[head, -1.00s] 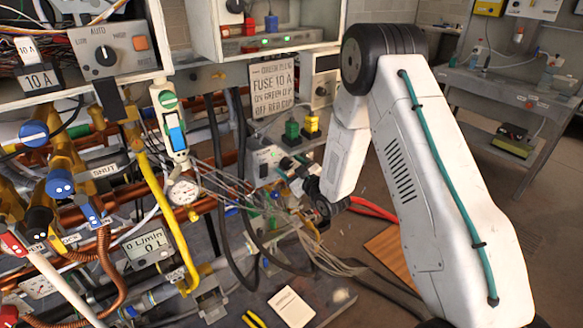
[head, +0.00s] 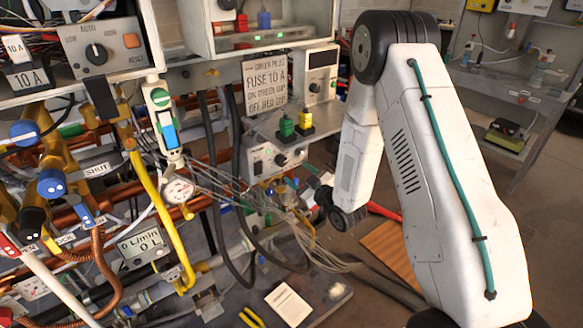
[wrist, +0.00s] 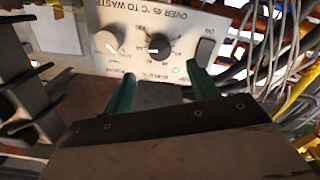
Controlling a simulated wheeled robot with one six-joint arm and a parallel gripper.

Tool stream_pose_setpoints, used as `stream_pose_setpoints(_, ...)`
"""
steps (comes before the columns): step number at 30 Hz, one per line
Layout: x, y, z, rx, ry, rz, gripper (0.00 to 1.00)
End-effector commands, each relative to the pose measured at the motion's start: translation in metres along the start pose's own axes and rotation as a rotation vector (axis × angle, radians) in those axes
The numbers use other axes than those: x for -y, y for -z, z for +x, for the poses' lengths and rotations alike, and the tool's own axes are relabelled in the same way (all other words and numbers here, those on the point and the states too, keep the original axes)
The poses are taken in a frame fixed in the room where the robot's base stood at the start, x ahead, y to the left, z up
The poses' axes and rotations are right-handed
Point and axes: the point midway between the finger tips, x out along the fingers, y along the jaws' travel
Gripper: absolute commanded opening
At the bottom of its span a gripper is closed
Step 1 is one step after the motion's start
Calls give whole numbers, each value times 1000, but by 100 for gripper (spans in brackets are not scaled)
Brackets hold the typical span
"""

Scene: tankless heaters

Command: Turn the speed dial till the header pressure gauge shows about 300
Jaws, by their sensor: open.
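A grey control box (head: 268,160) with a black dial (head: 281,160) stands low behind the pipes. The black dial has a white pointer mark and a printed scale; I cannot read which is the speed dial. My gripper (wrist: 160,78) is open, its two teal fingers apart and short of the black dial, with nothing between them. A round white gauge (head: 178,191) hangs at the pipes; its reading is too small to tell.
Loose grey wires (head: 290,222) hang close to the left of my gripper. The floor at right is open.

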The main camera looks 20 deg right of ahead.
Motion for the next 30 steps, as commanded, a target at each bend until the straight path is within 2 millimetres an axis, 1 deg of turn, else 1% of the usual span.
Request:
stream_pose_setpoints(5,1,-3,0,16,6,9,59)
stream_pose_setpoints(8,7,-22,-1,107,33,29,59)
stream_pose_setpoints(10,15,-47,-8,234,63,54,59)
stream_pose_setpoints(12,24,-76,-22,399,94,87,59)
stream_pose_setpoints(15,24,-94,-44,623,118,125,59)
stream_pose_setpoints(17,21,-95,-59,747,124,148,59)
stream_pose_setpoints(20,13,-84,-86,939,122,185,59)
stream_pose_setpoints(23,4,-60,-117,1116,110,229,59)
stream_pose_setpoints(24,1,-48,-131,1183,103,250,59)
stream_pose_setpoints(26,-2,-27,-151,1273,92,279,59)
stream_pose_setpoints(27,-4,-12,-165,1328,85,299,59)
stream_pose_setpoints(29,-6,10,-186,1404,76,330,59)
stream_pose_setpoints(30,-7,27,-199,1448,69,350,59)
